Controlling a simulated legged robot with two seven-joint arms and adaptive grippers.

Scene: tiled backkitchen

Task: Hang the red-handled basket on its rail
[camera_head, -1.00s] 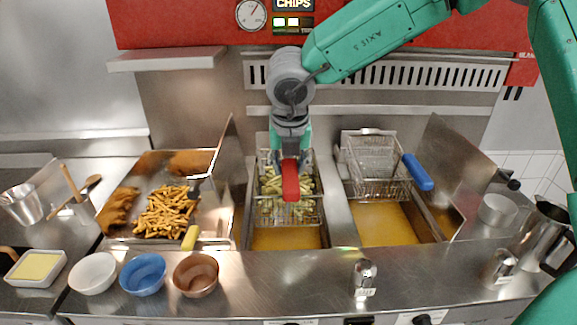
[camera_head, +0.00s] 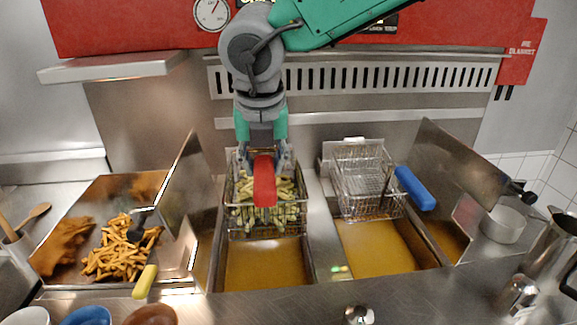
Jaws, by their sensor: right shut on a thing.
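The red-handled basket (camera_head: 236,222) is a wire basket filled with pale chips, above the left oil vat (camera_head: 265,265). Its red handle (camera_head: 264,182) points toward me. My right gripper (camera_head: 264,160) comes down from above and is shut on the red handle. The rail (camera_head: 350,116) is a metal strip along the back wall behind the baskets; whether the basket touches it is hidden by the gripper. My left gripper is not in view.
A blue-handled basket (camera_head: 365,180) hangs empty above the right vat (camera_head: 378,248). A tray of cooked chips (camera_head: 115,262) with a yellow-handled scoop (camera_head: 145,281) lies left. Upright metal panels (camera_head: 186,190) flank the fryer. Bowls (camera_head: 85,316) stand at the front left.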

